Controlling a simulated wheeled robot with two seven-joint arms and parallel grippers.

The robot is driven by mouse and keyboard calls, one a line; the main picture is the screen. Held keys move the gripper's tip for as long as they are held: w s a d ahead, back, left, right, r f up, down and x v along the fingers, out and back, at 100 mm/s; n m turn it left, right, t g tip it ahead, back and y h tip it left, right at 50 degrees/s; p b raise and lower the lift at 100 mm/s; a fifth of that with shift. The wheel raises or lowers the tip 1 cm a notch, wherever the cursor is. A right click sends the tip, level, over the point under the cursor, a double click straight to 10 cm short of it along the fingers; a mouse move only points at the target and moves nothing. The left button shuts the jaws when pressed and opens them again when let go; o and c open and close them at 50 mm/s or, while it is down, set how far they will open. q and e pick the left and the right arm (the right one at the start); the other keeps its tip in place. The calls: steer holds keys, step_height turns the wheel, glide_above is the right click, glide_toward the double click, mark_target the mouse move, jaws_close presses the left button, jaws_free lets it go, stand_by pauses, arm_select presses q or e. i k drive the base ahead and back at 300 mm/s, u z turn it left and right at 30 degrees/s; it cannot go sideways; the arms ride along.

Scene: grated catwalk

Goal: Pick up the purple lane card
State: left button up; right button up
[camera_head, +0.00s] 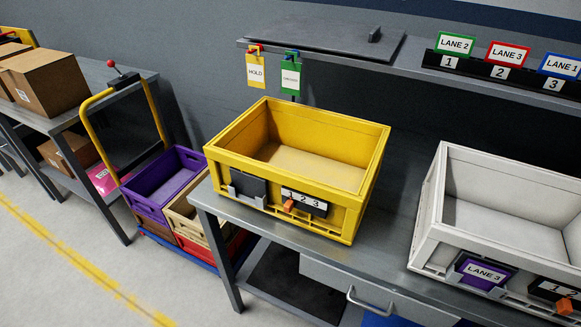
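The purple lane card (484,272), printed LANE 3, sits in a dark holder on the front wall of the white crate (450,200), at the lower right of the head view. Its upper part and lettering show clearly. The white crate stands on the grey workbench (397,240) and is cut off by the right edge of the picture. Neither of my grippers is in view.
A yellow crate (365,195) with an empty dark holder (248,186) stands left on the bench. Green (454,44), red (507,54) and blue (560,66) lane cards stand on the shelf. HOLD (257,72) and green (291,77) tags hang there. Bench between crates is clear.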

mark_target(481, 275)
steer(key=z, duration=1.5)
